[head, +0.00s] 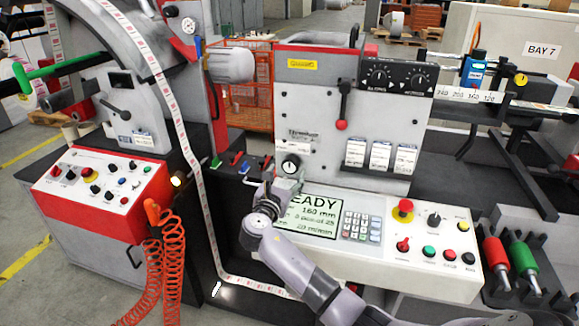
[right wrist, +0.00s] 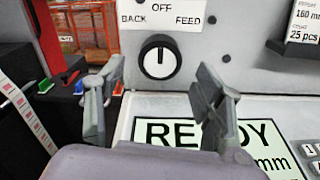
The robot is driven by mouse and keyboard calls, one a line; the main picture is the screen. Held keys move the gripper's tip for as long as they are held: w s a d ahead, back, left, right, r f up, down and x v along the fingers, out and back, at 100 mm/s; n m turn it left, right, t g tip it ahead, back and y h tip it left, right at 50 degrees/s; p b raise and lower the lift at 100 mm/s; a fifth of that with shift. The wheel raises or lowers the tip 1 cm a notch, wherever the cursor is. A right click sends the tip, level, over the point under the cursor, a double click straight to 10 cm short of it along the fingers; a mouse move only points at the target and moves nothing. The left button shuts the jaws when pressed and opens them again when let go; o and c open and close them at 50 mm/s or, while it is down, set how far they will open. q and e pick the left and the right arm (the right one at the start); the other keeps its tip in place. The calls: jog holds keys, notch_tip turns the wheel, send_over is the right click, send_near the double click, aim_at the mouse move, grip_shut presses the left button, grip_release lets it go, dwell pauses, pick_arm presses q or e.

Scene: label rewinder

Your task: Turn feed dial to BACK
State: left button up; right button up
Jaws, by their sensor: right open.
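The feed dial (right wrist: 159,57) is a round black knob with a white face and ring on the grey machine front. Its pointer mark stands about upright, toward OFF on the label plate (right wrist: 162,14), which reads BACK at left, OFF at top and FEED at right. The dial also shows in the head view (head: 291,164). My right gripper (head: 284,181) is open and empty, in front of and slightly below the dial. In the right wrist view its two fingers stand on either side of the dial, apart from it. My left gripper is not in view.
The READY screen (head: 309,218) and keypad (head: 361,228) lie just below the dial on the sloped console. A red-knobbed lever (head: 342,105) hangs to the upper right. Small coloured levers (head: 238,161) and the label web (head: 190,150) are to the left.

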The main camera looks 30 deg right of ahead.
aim_at(289, 167)
jog(key=x, duration=0.3)
jog(key=shift+w+d, duration=0.2)
jog(key=shift+w, duration=0.05)
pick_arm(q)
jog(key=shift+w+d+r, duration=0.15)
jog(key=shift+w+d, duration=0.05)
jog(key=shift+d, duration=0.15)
pick_arm(e)
jog(key=shift+w+d, duration=0.2)
jog(key=shift+d, duration=0.1)
jog(key=c, duration=1.1)
jog(key=shift+r+n+p, duration=0.15)
jog(key=shift+n+p, duration=0.15)
jog(key=shift+p, duration=0.35)
jog(key=shift+c, duration=0.2)
jog(key=n+p, duration=0.4)
jog(key=p, duration=0.2)
jog(key=shift+r+n+p, duration=0.15)
jog(key=shift+n+p, duration=0.25)
pick_arm(q)
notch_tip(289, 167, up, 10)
jog(key=p, duration=0.2)
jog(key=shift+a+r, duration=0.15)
pick_arm(e)
jog(key=shift+f+n, duration=0.2)
jog(key=shift+n, duration=1.1)
